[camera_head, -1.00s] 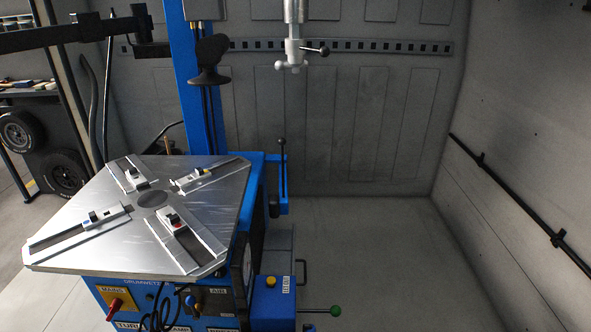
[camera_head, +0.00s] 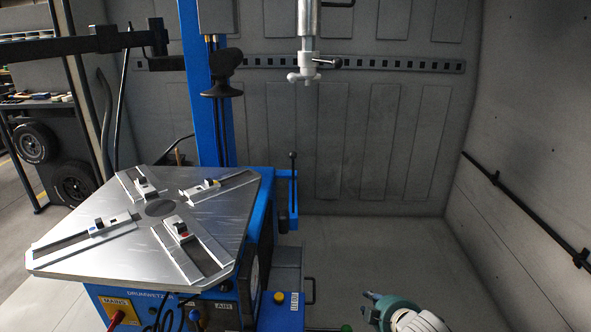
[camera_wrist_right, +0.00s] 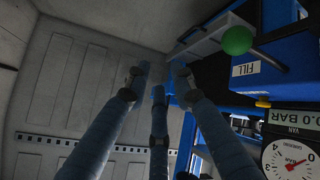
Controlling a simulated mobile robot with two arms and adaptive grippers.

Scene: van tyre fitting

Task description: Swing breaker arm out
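The blue tyre machine (camera_head: 262,215) stands at left centre with a flat metal turntable (camera_head: 85,250) on top. Low on its right side, a green ball knob (camera_head: 346,328) just shows at the bottom edge. In the right wrist view the green knob (camera_wrist_right: 237,40) sits on a metal rod beside a FILL label. I cannot tell for sure which part is the breaker arm. My right gripper (camera_head: 376,306) is at the bottom, right of the machine. In the wrist view its fingers (camera_wrist_right: 160,80) are spread and empty, apart from the knob. My left gripper is out of view.
A black arm (camera_head: 80,45) crosses the upper left. Tyres (camera_head: 75,183) stand on a rack at far left. A pressure dial (camera_wrist_right: 292,160) shows in the wrist view. The floor right of the machine is clear.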

